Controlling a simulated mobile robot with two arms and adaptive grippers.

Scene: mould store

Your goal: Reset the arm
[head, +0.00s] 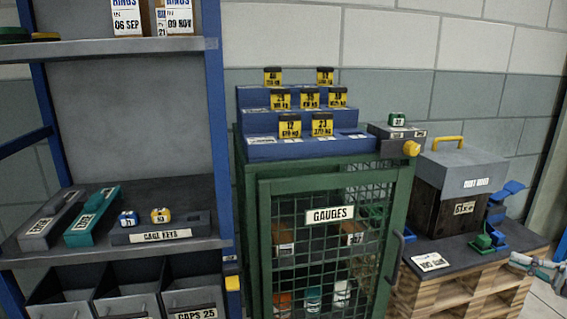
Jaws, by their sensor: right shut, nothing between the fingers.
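My right gripper (518,261) shows at the lower right edge, its fingers pointing left. It is shut and empty, in front of the right end of the wooden pallet (466,286). The rest of my right arm is cut off by the frame edge. My left gripper is not in view.
A lidded box (464,176) stands on the pallet. A blue-framed shelf unit (219,120) with bins fills the left.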

